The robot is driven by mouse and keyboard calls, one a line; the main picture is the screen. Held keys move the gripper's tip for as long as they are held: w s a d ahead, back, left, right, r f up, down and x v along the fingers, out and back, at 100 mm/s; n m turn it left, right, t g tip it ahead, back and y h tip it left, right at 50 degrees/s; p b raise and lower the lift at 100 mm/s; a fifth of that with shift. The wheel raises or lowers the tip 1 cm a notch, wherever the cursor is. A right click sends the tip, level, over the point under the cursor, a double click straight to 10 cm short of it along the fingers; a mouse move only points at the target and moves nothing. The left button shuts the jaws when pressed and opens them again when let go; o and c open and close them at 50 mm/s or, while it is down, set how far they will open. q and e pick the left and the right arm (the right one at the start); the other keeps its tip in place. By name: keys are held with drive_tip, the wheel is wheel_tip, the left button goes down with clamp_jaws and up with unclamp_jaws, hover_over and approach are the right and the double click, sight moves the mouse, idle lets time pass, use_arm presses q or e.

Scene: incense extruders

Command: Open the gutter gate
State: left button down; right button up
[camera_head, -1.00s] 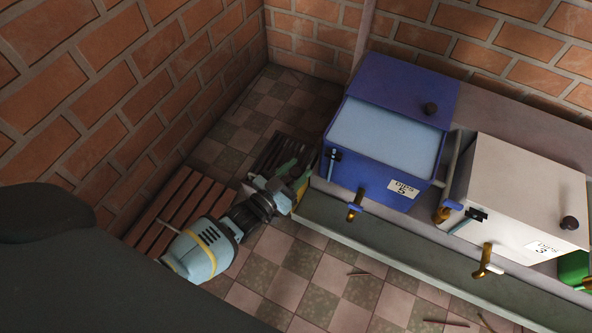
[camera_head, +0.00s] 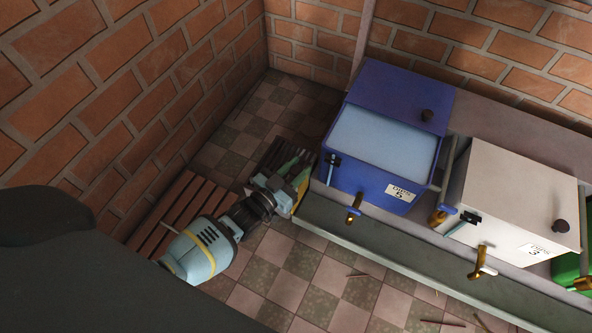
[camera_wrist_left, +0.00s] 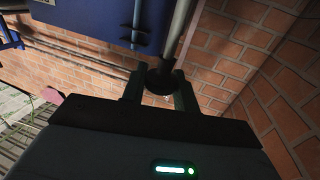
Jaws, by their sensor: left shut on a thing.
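The grey gutter (camera_head: 400,252) runs below the front of the tanks, from the middle toward the lower right. My left gripper (camera_head: 290,178) is at the gutter's left end, beside the blue tank. In the left wrist view its two dark fingers (camera_wrist_left: 160,92) are shut on a dark knob (camera_wrist_left: 160,77) at the end of a grey rod (camera_wrist_left: 178,30). A small yellow part (camera_head: 301,183) shows by the gripper at the gutter end. The gate itself is not clearly visible behind the gripper. My right gripper is out of view.
A blue tank (camera_head: 345,177) labelled 5 and a white tank (camera_head: 490,205) labelled 3 stand on a ledge with brass taps (camera_head: 354,208). A brick wall (camera_head: 110,90) is close on the left. Brown slats (camera_head: 180,208) lie on the checkered floor beneath my arm.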

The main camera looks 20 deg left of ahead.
use_arm(q)
drive_tip(key=c, duration=1.1)
unclamp_jaws()
drive_tip(key=shift+o, duration=0.2)
drive_tip(key=p+v, duration=0.2)
drive_tip(key=v, duration=0.5)
drive_tip(key=shift+s+p, duration=0.1)
drive_tip(key=shift+p, duration=0.2)
drive_tip(key=shift+s+a, duration=0.15)
drive_tip(key=shift+s, duration=0.2)
